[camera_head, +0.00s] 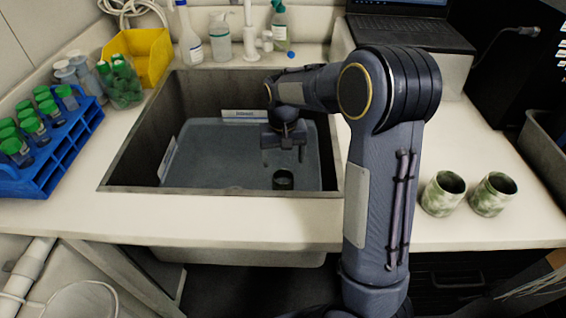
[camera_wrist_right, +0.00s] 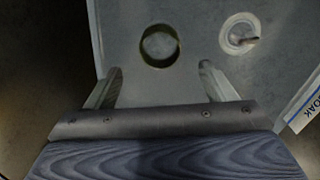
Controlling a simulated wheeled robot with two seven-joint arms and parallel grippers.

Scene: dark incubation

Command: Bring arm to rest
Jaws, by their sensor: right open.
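My right arm reaches over the counter into the sink. Its gripper (camera_head: 284,157) hangs above the water-filled or grey-bottomed tub (camera_head: 215,150) in the sink. In the right wrist view the two fingers (camera_wrist_right: 160,85) are apart with nothing between them. A dark green cup (camera_head: 283,180) stands in the tub, below and a little nearer than the gripper. In the right wrist view the cup (camera_wrist_right: 160,46) is just beyond the fingertips and apart from them. My left gripper is not in view.
Two green marbled cups (camera_head: 443,194) stand on the counter at right. A blue rack (camera_head: 62,150) with green-capped tubes is at left. A yellow bin (camera_head: 146,57), bottles (camera_head: 219,38) and a laptop (camera_head: 411,30) line the back. The sink walls (camera_head: 232,193) surround the gripper.

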